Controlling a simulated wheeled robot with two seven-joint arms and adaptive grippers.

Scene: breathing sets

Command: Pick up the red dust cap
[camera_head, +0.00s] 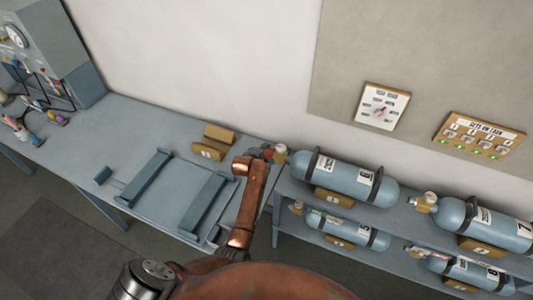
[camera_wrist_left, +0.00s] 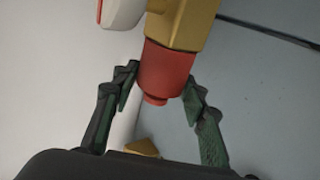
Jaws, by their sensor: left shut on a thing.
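The red dust cap (camera_wrist_left: 165,72) sits on the end of a brass valve (camera_wrist_left: 185,22) in the left wrist view. My left gripper (camera_wrist_left: 167,85) has its two dark green fingers on either side of the cap and is shut on it. In the head view my left gripper (camera_head: 260,156) reaches to the valve (camera_head: 280,153) at the left end of the upper cylinder (camera_head: 345,178); the cap is a small red spot (camera_head: 269,152) there, mostly hidden by the gripper. My right gripper is not in view.
More blue cylinders lie on the two-level rack (camera_head: 408,222) to the right. A blue bench (camera_head: 120,150) with raised bars stands left, with brass-coloured blocks (camera_head: 214,142) at its back. A gauge cabinet (camera_head: 45,45) stands far left. Wall panels (camera_head: 382,106) hang behind the rack.

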